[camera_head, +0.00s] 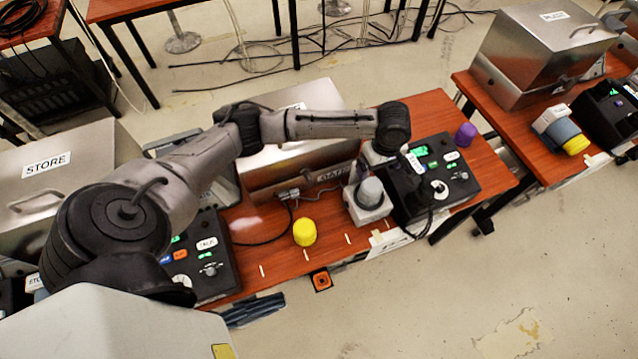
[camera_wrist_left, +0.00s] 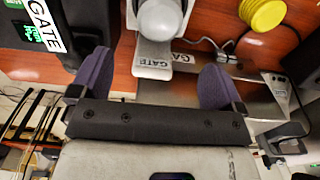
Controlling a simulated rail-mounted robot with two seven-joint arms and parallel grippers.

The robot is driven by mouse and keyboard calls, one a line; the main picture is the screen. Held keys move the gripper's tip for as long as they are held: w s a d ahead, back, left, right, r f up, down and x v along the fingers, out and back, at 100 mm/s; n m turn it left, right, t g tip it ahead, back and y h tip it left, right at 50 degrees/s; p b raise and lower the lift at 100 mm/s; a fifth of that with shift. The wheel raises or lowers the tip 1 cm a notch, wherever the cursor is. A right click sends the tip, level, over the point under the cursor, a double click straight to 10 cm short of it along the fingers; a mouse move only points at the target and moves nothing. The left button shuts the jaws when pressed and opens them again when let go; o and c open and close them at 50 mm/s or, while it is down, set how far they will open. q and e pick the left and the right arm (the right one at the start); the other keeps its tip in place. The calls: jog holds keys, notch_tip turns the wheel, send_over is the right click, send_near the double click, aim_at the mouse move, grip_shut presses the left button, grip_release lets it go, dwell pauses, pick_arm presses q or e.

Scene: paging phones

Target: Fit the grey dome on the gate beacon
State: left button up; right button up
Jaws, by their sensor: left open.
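The gate beacon has a white base (camera_head: 384,209), labelled GATE in the left wrist view (camera_wrist_left: 152,71). The grey dome (camera_head: 370,190) is on top of this base, and it also shows in the left wrist view (camera_wrist_left: 160,18). I cannot tell whether it is fully seated. My left gripper (camera_wrist_left: 155,80) is open, its two purple-grey fingers apart with nothing between them. It is close to the beacon, with the dome beyond the fingertips. In the head view my left wrist hides most of the gripper. My right gripper is not in view.
A yellow dome (camera_head: 304,233) stands on the table left of the beacon, and a purple dome (camera_head: 465,134) stands at the right. A black console (camera_head: 436,181) is right beside the beacon. A metal box (camera_head: 265,172) stands behind. The table's front edge is close.

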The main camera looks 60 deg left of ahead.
pick_arm(q)
jog(key=s+d+f+m+t+h, duration=0.1)
jog(key=s+d+f+m, duration=0.35)
jog(key=s+d, duration=0.2)
jog(key=s+d+f+m+t+h, duration=0.1)
jog(key=s+d+f+m, duration=0.3)
jog(key=s+d+m, duration=0.25)
jog(key=s+a+m+t+y, duration=0.1)
jog(key=s+a+m, duration=0.2)
jog(key=s+m, duration=0.4)
jog(key=s+r, duration=0.1)
jog(key=s, duration=0.8)
jog(key=shift+s+t+y, duration=0.2)
jog(key=shift+t+y, duration=0.1)
jog(key=shift+y, duration=0.1)
